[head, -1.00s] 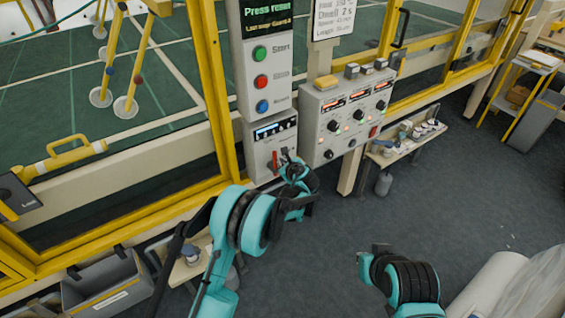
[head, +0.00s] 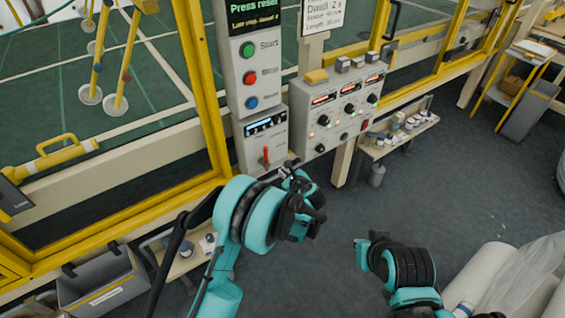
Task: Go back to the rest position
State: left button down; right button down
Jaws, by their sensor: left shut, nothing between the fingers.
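My left gripper (head: 290,168) is shut and empty. It shows in the middle of the head view, low in front of the control panel and just right of the red lever (head: 266,156). It looks apart from the lever, though the gap is hard to judge. My left arm bends in from the lower left. My right arm (head: 398,268) shows at the lower right over the floor, and its fingers cannot be made out.
The control column (head: 239,60) with green, red and blue buttons stands ahead, beside a grey knob box (head: 337,112). A yellow-framed guard fence (head: 207,95) runs along the left. White rolls (head: 485,275) lie at lower right. A grey bin (head: 100,285) stands lower left. The middle floor is clear.

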pick_arm(q)
jog(key=shift+s, duration=0.35)
jog(key=s+a+r+n+g+h, duration=0.2)
jog(key=s+a+r+n+g, duration=0.1)
jog(key=s+a+r+n, duration=1.1)
jog(key=s+a+r+n+g+h, duration=0.1)
jog(key=s+a+n+h, duration=0.1)
jog(key=s+n, duration=1)
jog(key=s, duration=1)
jog(key=shift+s+a+r+h, duration=0.15)
jog(key=shift+r+h, duration=0.05)
jog(key=shift+h, duration=0.2)
